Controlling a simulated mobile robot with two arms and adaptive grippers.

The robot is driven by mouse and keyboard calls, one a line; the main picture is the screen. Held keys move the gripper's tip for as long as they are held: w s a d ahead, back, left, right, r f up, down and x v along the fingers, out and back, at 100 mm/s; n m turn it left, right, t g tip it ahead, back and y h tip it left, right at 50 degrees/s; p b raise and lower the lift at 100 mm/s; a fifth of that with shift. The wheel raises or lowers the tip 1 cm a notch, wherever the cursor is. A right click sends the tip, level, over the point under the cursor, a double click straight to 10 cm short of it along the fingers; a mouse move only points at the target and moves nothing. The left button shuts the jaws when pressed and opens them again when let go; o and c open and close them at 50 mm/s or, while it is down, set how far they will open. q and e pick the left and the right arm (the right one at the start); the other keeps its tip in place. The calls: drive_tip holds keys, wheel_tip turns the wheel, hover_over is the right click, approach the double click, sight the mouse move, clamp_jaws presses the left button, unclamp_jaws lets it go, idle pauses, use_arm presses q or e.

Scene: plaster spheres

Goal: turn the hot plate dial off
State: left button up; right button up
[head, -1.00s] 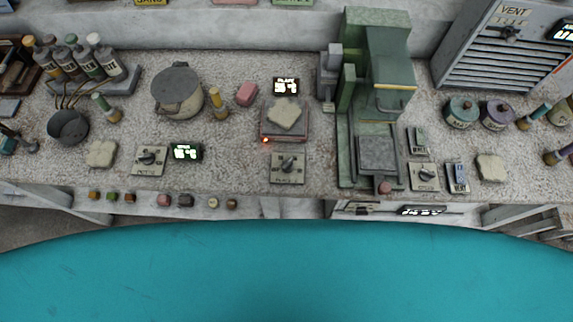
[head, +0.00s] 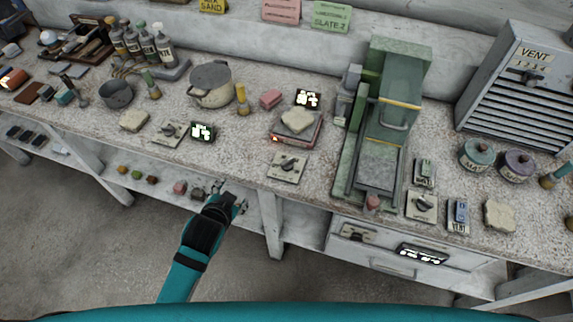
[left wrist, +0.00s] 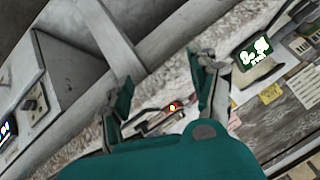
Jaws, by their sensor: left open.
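The hot plate (head: 282,139) is a low, dark reddish unit on the bench with a small red light at its front left corner. A pale slab (head: 298,120) lies on it. A dial on a pale square plate (head: 288,167) sits in front of it near the bench edge; its black knob shows. My left gripper (head: 228,197) is open and empty, in front of the bench edge, left of and below this dial, not touching it. In the left wrist view both fingers of the left gripper (left wrist: 166,85) are spread, with a red light (left wrist: 173,107) showing between them. My right gripper is out of view.
Another dial plate (head: 171,133) and a lit display (head: 203,132) stand to the left. A green press (head: 385,120) stands to the right, with a third dial (head: 422,206) beside it. A pot (head: 210,85) is behind. A lower shelf (head: 150,185) holds small blocks.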

use_arm(q)
drive_tip(key=w+d+r+m+t, duration=0.1)
drive_tip(key=w+r, duration=0.1)
drive_tip(key=w+d+r+m+t+h, duration=0.1)
drive_tip(key=w+d+r, duration=0.1)
drive_tip(key=w, duration=0.1)
drive_tip(key=w+d+r+m+t, duration=0.1)
drive_tip(key=w+r, duration=0.1)
drive_tip(key=r, duration=0.1)
drive_tip(key=shift+w+d, duration=0.15)
drive_tip(key=shift+w, duration=0.25)
drive_tip(key=w+d+r+m+t+h, duration=0.45)
drive_tip(key=d+r+m, duration=0.3)
drive_tip(key=r, duration=0.35)
drive_tip(key=s+d+r+m+g+h, duration=0.2)
drive_tip(key=d+r+m+g+h, duration=0.1)
drive_tip(key=d+r+m+h, duration=0.9)
drive_tip(key=s+d+r+m+g+h, duration=0.3)
drive_tip(key=s+d+m+g, duration=0.5)
drive_tip(key=m+g, duration=0.65)
drive_tip(key=m+y, duration=2.1)
hover_over(287, 161)
wheel_tip(287, 161, down, 12)
wheel_tip(287, 161, down, 16)
drive_tip(key=p, duration=0.4)
drive_tip(key=shift+p, duration=0.4)
drive_tip(key=shift+f, duration=0.7)
